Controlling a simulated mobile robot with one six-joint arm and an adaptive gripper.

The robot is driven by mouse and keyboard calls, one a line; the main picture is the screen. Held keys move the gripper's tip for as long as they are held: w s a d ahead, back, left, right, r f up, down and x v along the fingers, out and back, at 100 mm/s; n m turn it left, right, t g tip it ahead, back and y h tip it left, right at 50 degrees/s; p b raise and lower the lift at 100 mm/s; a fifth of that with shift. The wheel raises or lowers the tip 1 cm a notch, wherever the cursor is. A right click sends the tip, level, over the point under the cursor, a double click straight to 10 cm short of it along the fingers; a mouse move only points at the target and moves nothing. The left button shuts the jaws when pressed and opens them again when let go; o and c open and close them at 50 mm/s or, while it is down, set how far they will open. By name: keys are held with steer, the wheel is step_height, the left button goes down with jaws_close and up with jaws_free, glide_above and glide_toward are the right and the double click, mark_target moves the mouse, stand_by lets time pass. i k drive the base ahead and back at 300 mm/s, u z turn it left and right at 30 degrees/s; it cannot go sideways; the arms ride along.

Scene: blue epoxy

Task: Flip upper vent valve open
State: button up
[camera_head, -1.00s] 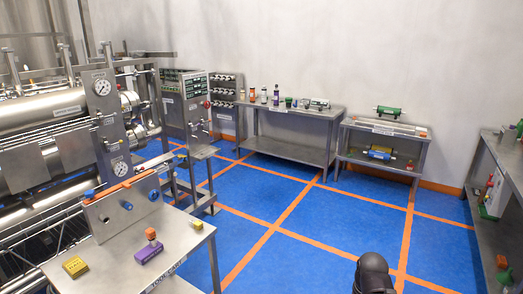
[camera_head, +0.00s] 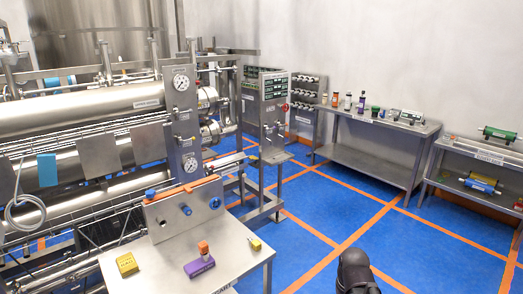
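The upper vent valve is too small to single out for certain. The steel machine at left has an upright grey panel (camera_head: 182,125) with an upper gauge (camera_head: 181,82) and a lower gauge (camera_head: 190,164). Small fittings sit beside both gauges, too small to tell their state. Two horizontal steel cylinders run left from the panel; the upper cylinder (camera_head: 70,115) carries a label. A dark rounded part of my arm (camera_head: 355,270) shows at the bottom centre-right. My gripper's fingers are not visible.
A steel table (camera_head: 150,272) in front of the machine holds a yellow block (camera_head: 127,264), a purple block (camera_head: 199,267) with an orange top, and a small yellow item (camera_head: 255,244). A bench (camera_head: 375,128) stands along the back wall. Blue floor (camera_head: 310,215) is open at centre and right.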

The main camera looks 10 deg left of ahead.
mark_target(193, 138)
steer(key=u, duration=0.6)
steer(key=i, duration=1.25)
steer(key=u, duration=0.45)
steer(key=k, duration=1.3)
steer(key=z, duration=0.7)
steer(key=i, duration=0.9)
steer(key=z, duration=0.45)
